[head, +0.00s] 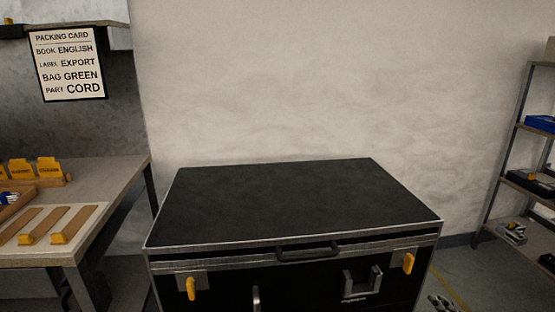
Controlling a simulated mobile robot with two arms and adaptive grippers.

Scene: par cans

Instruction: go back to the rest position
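A large black case (290,205) with metal edging stands in the middle, its flat lid closed and bare. A dark handle (307,252) sits at its front edge. Yellow latches show on its front at the left (191,288) and at the right (408,263), with a grey bracket (361,281) between them.
A workbench (110,180) at left carries yellow holders (47,170) and a board with wooden strips (72,226). A packing card (67,64) hangs above. A shelf rack (505,150) with boxes stands at right. Floor shows between case and rack.

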